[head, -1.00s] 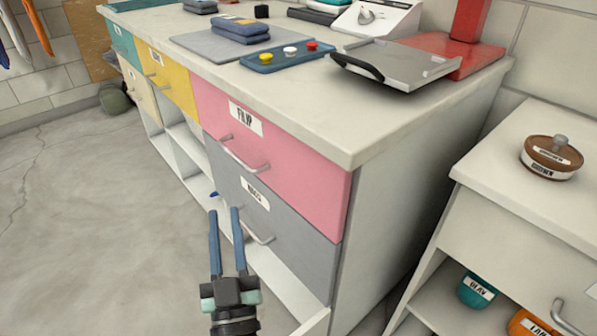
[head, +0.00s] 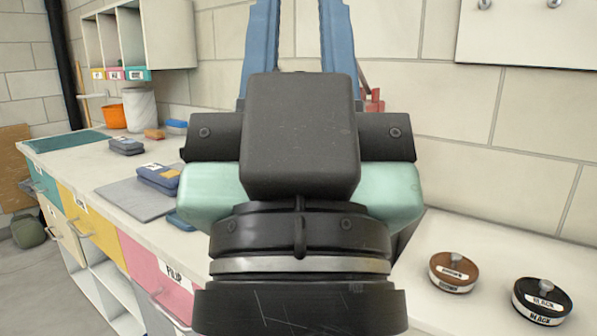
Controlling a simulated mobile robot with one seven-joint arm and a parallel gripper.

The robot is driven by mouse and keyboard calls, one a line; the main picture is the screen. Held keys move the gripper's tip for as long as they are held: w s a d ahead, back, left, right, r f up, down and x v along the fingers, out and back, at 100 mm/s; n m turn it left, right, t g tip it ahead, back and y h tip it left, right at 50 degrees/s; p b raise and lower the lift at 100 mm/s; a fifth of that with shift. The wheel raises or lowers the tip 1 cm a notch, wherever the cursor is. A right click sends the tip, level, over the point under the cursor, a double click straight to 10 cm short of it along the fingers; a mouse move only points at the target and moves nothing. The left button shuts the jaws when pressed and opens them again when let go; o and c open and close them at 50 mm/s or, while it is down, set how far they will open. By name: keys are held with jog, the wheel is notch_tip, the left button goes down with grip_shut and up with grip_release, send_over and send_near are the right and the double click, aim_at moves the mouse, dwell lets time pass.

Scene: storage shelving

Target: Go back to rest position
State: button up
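My gripper (head: 300,25) fills the middle of the head view, raised close to the camera and pointing up. Its two blue fingers are spread apart, with only wall seen in the gap between them. The fingers run off the top edge, so their tips are hidden. The gripper and wrist cover the right part of the workbench top.
The workbench (head: 85,160) with coloured drawers stands at the left. Folded blue cloths (head: 160,178) lie on its grey mat. A lower cabinet at the right bears a brown pot (head: 453,272) and a black pot (head: 541,302). A white wall board (head: 530,35) hangs upper right.

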notch_tip(320, 180, up, 31)
jog(key=p, duration=2.9)
jog(key=o, duration=0.4)
jog(key=shift+c, duration=0.2)
jog(key=shift+a, duration=0.1)
